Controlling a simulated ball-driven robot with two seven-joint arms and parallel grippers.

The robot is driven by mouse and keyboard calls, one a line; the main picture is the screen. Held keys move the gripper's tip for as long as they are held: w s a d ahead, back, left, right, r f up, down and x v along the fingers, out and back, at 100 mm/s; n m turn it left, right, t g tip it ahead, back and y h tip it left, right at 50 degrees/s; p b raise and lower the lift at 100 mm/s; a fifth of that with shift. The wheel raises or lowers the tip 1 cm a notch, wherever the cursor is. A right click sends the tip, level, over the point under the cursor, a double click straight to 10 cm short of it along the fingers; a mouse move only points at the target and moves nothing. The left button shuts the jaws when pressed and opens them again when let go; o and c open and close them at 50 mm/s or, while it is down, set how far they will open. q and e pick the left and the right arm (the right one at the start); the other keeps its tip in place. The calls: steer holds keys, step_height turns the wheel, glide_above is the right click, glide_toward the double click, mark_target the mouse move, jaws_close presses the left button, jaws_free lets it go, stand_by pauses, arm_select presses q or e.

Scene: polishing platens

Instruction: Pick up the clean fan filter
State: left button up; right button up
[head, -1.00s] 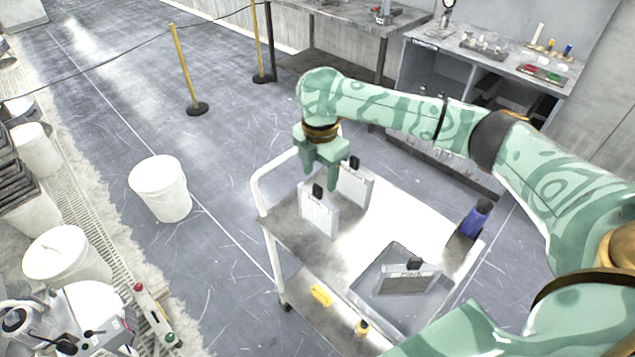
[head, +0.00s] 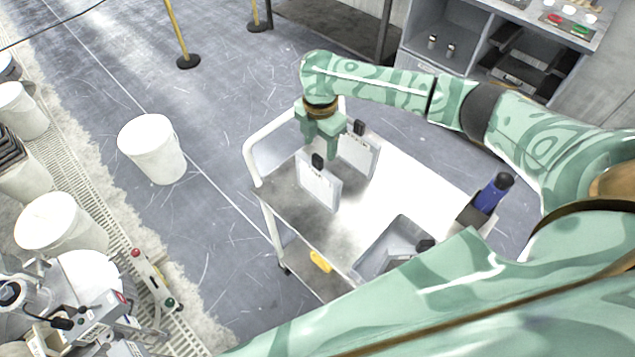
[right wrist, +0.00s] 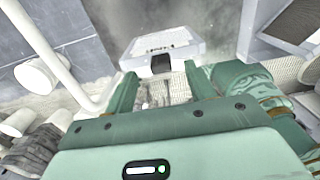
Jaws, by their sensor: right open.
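Two pale white panel filters with black tabs stand upright on the cart: a nearer one (head: 319,188) and a farther one (head: 362,157). A third, greyer filter (head: 397,264) sits in a grey tray (head: 372,256), mostly hidden behind my arm. My right gripper (head: 321,146) is open and empty, pointing down above and close to the two white filters. In the right wrist view a white filter with a black tab (right wrist: 165,47) lies just beyond the open fingertips (right wrist: 158,82). I cannot tell which of the two it is. My left gripper is out of view.
The cart (head: 400,185) has a raised white handle rail (head: 247,160) at its left end. A blue bottle (head: 492,193) stands in a holder on its right. A white bucket (head: 152,150) stands on the floor to the left. The cart top's middle is clear.

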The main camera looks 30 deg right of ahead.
mark_target(318, 156)
steer(key=shift+s+a+f, duration=0.15)
steer(key=shift+f, duration=0.2)
steer(key=f, duration=0.2)
steer(key=f+b, duration=0.1)
steer(key=f, duration=0.1)
steer(key=shift+a+f, duration=0.2)
steer(key=shift+f, duration=0.05)
steer(key=shift+r, duration=0.1)
jaws_close()
